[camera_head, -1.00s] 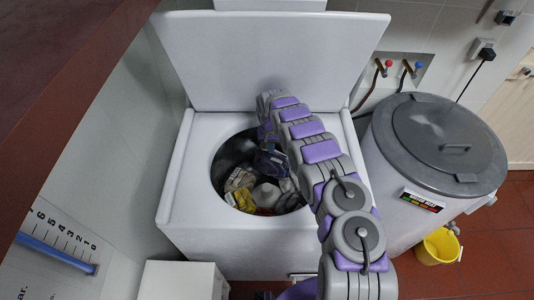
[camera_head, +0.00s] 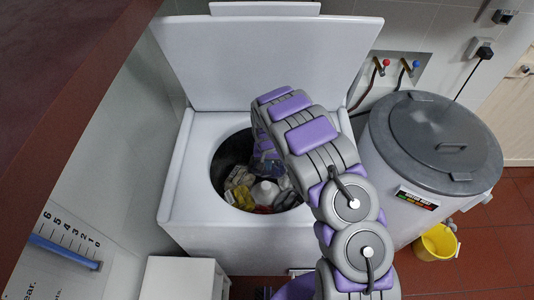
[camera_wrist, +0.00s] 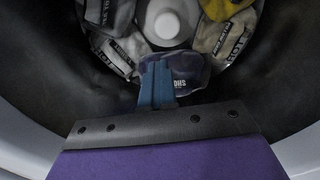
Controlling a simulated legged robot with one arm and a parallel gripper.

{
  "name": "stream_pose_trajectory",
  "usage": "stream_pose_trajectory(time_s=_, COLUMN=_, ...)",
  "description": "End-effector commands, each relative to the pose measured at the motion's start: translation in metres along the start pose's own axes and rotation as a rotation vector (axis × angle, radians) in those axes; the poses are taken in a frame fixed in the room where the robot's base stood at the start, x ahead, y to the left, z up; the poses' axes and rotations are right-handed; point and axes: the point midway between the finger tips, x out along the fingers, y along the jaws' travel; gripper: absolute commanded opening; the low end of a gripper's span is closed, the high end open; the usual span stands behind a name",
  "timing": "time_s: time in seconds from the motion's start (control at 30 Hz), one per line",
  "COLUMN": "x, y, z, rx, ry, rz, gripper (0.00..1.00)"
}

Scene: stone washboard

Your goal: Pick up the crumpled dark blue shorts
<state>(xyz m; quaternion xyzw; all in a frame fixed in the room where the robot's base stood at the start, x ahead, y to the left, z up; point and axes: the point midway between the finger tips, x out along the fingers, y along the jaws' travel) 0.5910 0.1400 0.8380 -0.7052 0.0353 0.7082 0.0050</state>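The crumpled dark blue shorts (camera_wrist: 188,70) lie inside the washer drum, with pale lettering on their right part in the wrist view. My gripper (camera_wrist: 157,68) has blue fingers that look close together in the wrist view. Its fingertips overlap the left part of the shorts, and I cannot tell whether cloth is between them. In the head view my gripper is down in the drum opening, mostly hidden behind my arm.
The top-loading washer (camera_head: 184,205) has its lid (camera_head: 265,60) raised behind the opening. A white agitator (camera_wrist: 168,20) stands among several other garments, including a yellow one (camera_head: 243,198). The dark drum wall (camera_wrist: 45,65) surrounds the gripper. A lidded grey-white tub (camera_head: 400,185) stands right of the washer.

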Motion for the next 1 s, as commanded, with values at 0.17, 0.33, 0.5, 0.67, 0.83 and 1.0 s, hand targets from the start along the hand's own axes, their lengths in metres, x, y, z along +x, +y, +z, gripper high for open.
stream_pose_trajectory(time_s=0.17, x=-0.002, y=-0.002, z=0.028, rx=-0.004, ry=0.003, rz=0.004, gripper=0.00)
stream_pose_trajectory(time_s=0.33, x=-0.001, y=-0.001, z=0.049, rx=-0.003, ry=-0.001, rz=0.003, gripper=0.00)
stream_pose_trajectory(time_s=0.5, x=0.000, y=0.001, z=0.065, rx=-0.003, ry=-0.001, rz=0.002, gripper=0.00)
stream_pose_trajectory(time_s=0.67, x=-0.001, y=0.003, z=0.072, rx=-0.002, ry=0.002, rz=-0.001, gripper=0.00)
stream_pose_trajectory(time_s=0.83, x=0.000, y=0.003, z=0.077, rx=-0.002, ry=0.003, rz=0.000, gripper=0.00)
stream_pose_trajectory(time_s=1.0, x=0.000, y=0.002, z=0.077, rx=-0.003, ry=0.003, rz=0.002, gripper=0.00)
